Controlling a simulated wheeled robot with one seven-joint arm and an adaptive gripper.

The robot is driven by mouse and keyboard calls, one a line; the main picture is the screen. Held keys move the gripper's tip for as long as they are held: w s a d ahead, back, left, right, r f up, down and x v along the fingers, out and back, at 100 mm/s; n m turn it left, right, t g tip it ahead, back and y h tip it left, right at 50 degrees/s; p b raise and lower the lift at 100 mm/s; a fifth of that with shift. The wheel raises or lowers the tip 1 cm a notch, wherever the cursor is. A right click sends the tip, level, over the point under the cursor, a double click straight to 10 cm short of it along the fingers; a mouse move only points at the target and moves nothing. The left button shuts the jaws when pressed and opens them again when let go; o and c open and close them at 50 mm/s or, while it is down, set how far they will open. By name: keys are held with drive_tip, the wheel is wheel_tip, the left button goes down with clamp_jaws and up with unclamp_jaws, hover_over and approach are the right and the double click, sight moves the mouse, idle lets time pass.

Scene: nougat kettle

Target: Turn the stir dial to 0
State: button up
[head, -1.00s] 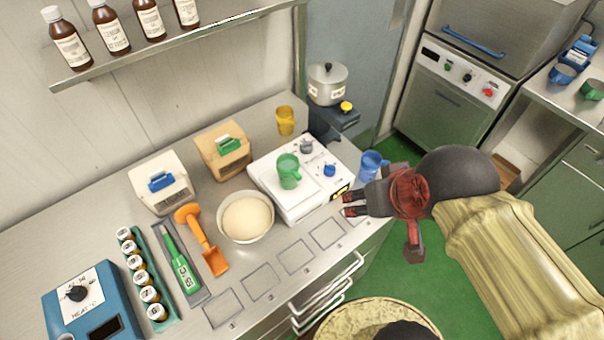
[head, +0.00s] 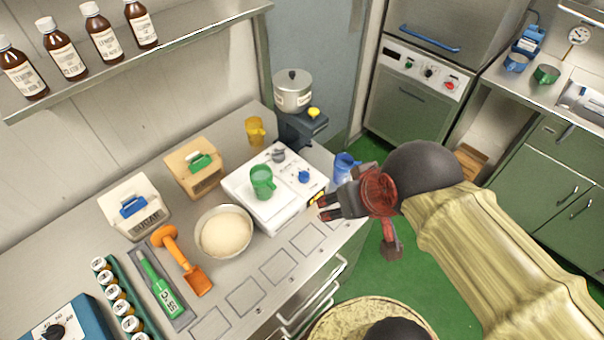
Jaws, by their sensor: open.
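A white flat appliance (head: 262,208) on the counter carries a blue knob (head: 304,176) and a grey knob (head: 278,155). The print beside the knobs is too small to read, so I cannot tell which is the stir dial or where either points. A green jug (head: 262,181) stands on its top plate. A blue box (head: 75,325) at the lower left has a black dial (head: 48,334), partly cut off by the frame. My gripper (head: 321,208) is open and empty, just right of the appliance's front right corner, with its fingers pointing left.
A blue jug (head: 345,165) stands close behind my gripper. A bowl of pale powder (head: 225,232) sits left of the appliance. A pot (head: 293,93) rests on a dark stand with a yellow knob (head: 314,112). Outlined empty squares (head: 278,267) line the counter front.

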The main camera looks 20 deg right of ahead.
idle(0.3)
drive_tip(key=shift+r+p, duration=0.25)
drive_tip(key=shift+p, duration=0.2)
drive_tip(key=shift+c, duration=0.6)
drive_tip(key=m+g+p, duration=0.6)
drive_tip(key=m+p, duration=0.1)
drive_tip(key=p, duration=0.3)
hover_over(304, 172)
wheel_tip(304, 172, down, 14)
drive_tip(key=shift+w, duration=0.1)
drive_tip(key=shift+m, duration=0.5)
drive_tip(key=shift+f+b, duration=0.35)
drive_tip(key=shift+f, duration=3.5)
drive_tip(key=shift+c, duration=1)
